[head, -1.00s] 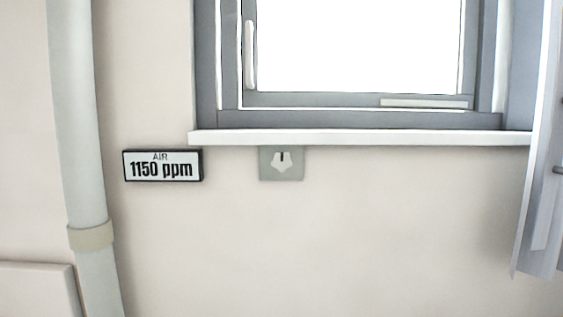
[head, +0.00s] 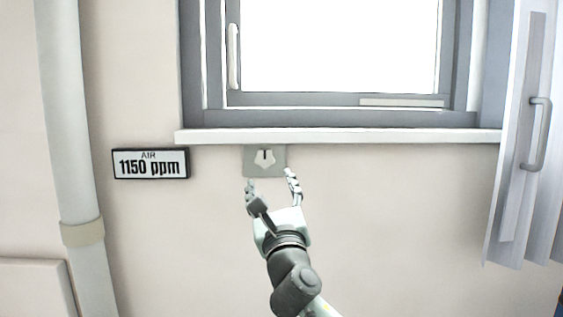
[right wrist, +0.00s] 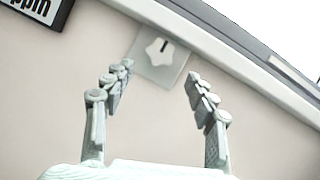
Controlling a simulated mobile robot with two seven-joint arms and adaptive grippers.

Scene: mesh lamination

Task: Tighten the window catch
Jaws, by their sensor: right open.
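The window catch is a pale star-shaped knob (head: 265,160) with a dark mark at its top, on a square grey plate (head: 250,170) on the wall just under the window sill. The knob also shows in the right wrist view (right wrist: 160,52), beyond the fingertips. My right gripper (head: 270,178) is open and empty, just below the plate in the head view. Its two fingers, seen in the right wrist view (right wrist: 158,75), stand apart on either side of the knob's direction. They do not hold it; the remaining gap is hard to judge. My left gripper is not in view.
A white sill (head: 340,136) juts out above the plate under a grey-framed window (head: 320,100). An air display (head: 151,164) reading 1150 ppm hangs to the left, beside a vertical pipe (head: 70,130). A pale panel with a handle (head: 541,135) stands at right.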

